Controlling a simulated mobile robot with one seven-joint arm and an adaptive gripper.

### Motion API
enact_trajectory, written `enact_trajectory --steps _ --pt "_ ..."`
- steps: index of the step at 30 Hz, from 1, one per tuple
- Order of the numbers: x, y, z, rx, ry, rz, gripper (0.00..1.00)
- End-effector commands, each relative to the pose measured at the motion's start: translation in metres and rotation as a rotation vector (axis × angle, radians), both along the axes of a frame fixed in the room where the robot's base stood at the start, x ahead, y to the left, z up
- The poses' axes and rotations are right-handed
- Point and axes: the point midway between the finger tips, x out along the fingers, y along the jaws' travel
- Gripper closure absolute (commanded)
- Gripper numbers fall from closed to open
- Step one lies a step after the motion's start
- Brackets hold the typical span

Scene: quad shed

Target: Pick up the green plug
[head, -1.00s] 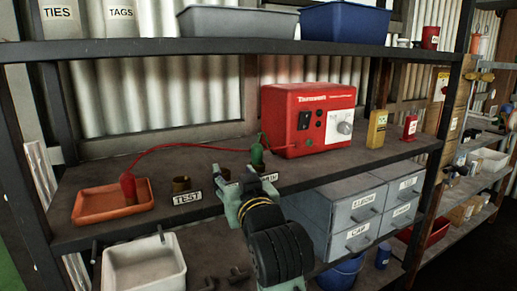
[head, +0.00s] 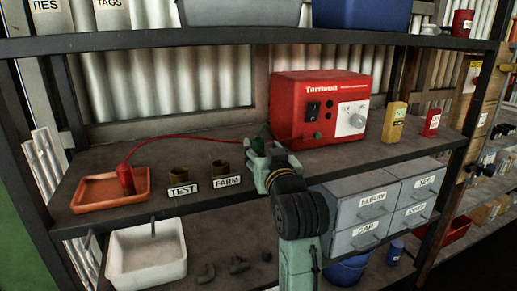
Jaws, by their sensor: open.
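The green plug (head: 264,132) is on the middle shelf, just left of the red Tornwell box (head: 318,110). Only its dark green upper part shows; my gripper hides the rest. My gripper (head: 263,156) is open, in front of the plug and very close to it. I cannot tell whether the fingers are around the plug or touch it. A red plug (head: 125,179) stands in the orange tray (head: 90,192) at the left. A red cable (head: 190,139) runs from it toward the green plug.
Brass cups stand behind the TEST label (head: 183,190) and FARM label (head: 227,182), left of my gripper. Grey drawers (head: 372,203) hang below right. Yellow (head: 394,122) and red (head: 432,122) containers stand right of the box. The upper shelf (head: 200,43) runs overhead.

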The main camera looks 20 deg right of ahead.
Motion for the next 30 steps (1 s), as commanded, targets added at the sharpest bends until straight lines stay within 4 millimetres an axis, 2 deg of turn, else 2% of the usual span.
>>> enact_trajectory --steps 13,21,30 --pt "0.052 -0.006 -0.002 0.000 0.002 0.001 0.50" --pt "0.055 -0.006 -0.003 0.000 0.000 0.000 0.50" --pt "0.054 -0.006 -0.003 0.000 0.000 0.000 0.70"
